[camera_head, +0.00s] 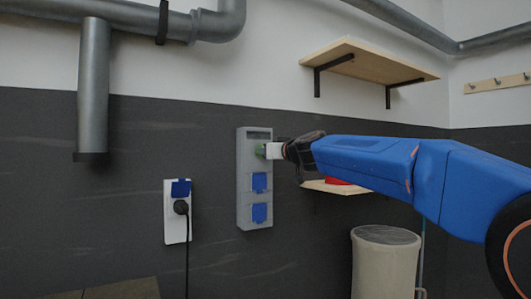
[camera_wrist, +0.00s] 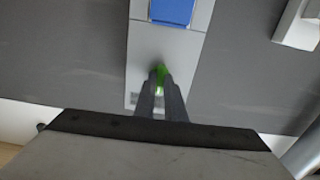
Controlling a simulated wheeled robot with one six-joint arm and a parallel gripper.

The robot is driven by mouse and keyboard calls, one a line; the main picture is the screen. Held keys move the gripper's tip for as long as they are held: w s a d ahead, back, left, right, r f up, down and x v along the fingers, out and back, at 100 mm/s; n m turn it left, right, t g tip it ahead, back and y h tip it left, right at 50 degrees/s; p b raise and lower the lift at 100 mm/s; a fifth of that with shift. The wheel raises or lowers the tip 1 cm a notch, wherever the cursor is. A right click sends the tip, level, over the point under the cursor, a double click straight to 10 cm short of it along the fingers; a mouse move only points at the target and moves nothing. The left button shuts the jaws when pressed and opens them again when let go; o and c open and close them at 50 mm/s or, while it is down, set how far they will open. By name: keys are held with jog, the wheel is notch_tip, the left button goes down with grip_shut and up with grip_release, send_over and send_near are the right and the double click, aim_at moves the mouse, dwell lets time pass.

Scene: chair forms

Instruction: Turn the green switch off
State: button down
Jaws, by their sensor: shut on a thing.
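The green switch (camera_head: 261,150) sits in the upper part of a grey wall panel (camera_head: 244,212), above two blue socket covers. In the wrist view the green switch (camera_wrist: 161,71) shows between and just beyond my fingertips, partly hidden by them. My gripper (camera_head: 268,150) reaches the panel from the right and is shut on the green switch. In the wrist view the fingers of my gripper (camera_wrist: 160,80) are close together around it. The exact angle of the switch is hard to make out.
A white socket box (camera_head: 175,228) with a black plug and cable is left of the panel. A wooden shelf (camera_head: 365,62) is above my arm, and a lower shelf (camera_head: 318,185) is below it. A pale bin (camera_head: 384,268) stands below right. Grey pipes run along the upper wall.

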jog(key=c, duration=1.8)
grip_release()
jog(key=shift+s, duration=0.1)
jog(key=v, duration=1.7)
jog(key=shift+d, duration=0.15)
jog(key=s+d+f+m+g+h, duration=0.2)
jog(key=s+d+f, duration=0.6)
jog(key=s+f, duration=0.4)
jog(key=s+d+f+m+g+h, duration=0.2)
jog(key=s+d+f, duration=0.7)
jog(key=f, duration=1.1)
jog(key=s+d+f+m+g+h, duration=0.3)
jog(key=s+d+f+g+h, duration=0.3)
jog(key=s+f, duration=1)
jog(key=shift+s+d+f, duration=0.15)
jog(key=shift+d+f, duration=0.05)
jog(key=shift+d, duration=0.3)
jog(key=shift+s+d+f, duration=0.1)
jog(key=shift+d+f, duration=0.1)
jog(key=shift+d, duration=0.3)
jog(key=shift+s+d+f, duration=0.15)
jog(key=shift+d+f, duration=0.1)
jog(key=shift+d, duration=0.3)
